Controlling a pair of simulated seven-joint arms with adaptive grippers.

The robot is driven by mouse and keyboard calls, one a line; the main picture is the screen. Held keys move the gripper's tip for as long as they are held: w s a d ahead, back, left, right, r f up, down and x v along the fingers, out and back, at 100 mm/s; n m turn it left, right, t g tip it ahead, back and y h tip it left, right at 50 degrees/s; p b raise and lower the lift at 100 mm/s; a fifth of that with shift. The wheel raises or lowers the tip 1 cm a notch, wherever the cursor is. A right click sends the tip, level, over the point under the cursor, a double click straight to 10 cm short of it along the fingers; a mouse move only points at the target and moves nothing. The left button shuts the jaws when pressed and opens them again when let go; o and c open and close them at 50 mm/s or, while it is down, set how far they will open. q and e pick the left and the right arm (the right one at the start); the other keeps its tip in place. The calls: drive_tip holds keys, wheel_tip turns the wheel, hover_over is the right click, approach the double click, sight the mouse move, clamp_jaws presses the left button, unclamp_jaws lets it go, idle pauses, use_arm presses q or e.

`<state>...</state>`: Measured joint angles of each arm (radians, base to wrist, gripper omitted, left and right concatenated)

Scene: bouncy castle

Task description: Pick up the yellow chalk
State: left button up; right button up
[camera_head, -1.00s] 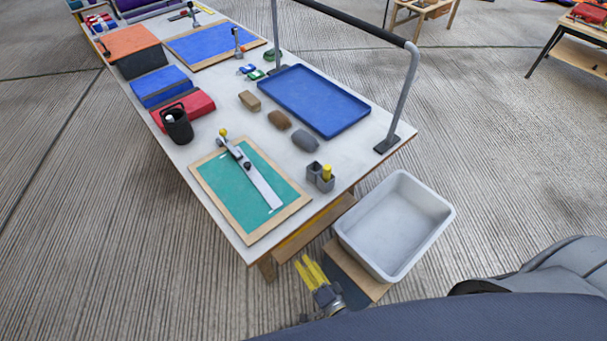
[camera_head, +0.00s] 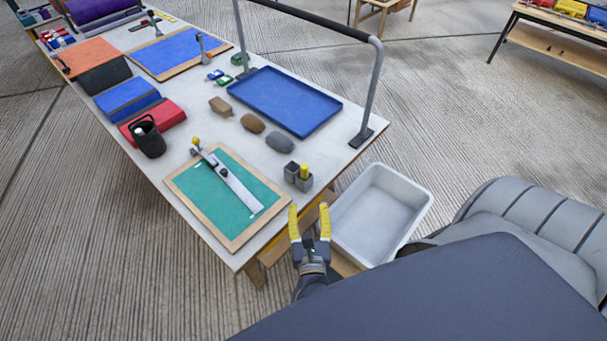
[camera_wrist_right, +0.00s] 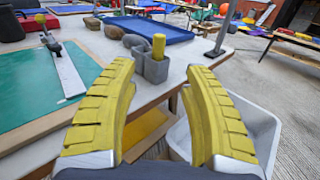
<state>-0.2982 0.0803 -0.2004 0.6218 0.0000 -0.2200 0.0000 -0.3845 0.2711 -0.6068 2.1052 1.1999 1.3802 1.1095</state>
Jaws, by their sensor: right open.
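The yellow chalk (camera_head: 304,170) stands upright in one compartment of a small grey two-part holder (camera_head: 292,179) near the table's front right corner. It also shows in the right wrist view (camera_wrist_right: 158,46), with its lower part hidden inside the holder (camera_wrist_right: 152,70). My right gripper (camera_head: 309,208) has yellow fingers spread apart with nothing between them. It is at the table's near edge, short of the holder. In the right wrist view the chalk and holder appear beyond the gap between the fingertips (camera_wrist_right: 157,78). My left gripper is not in view.
A green board (camera_head: 220,197) with a metal slide lies left of the holder. A white bin (camera_head: 375,215) sits right of my gripper, below the table top. A blue tray (camera_head: 285,101), several lumps and a grey rail (camera_head: 374,90) stand behind.

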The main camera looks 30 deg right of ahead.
sight(305, 172)
drive_tip(key=x, duration=1.4)
drive_tip(key=shift+w+d, duration=0.1)
drive_tip(key=shift+w, duration=0.25)
clamp_jaws()
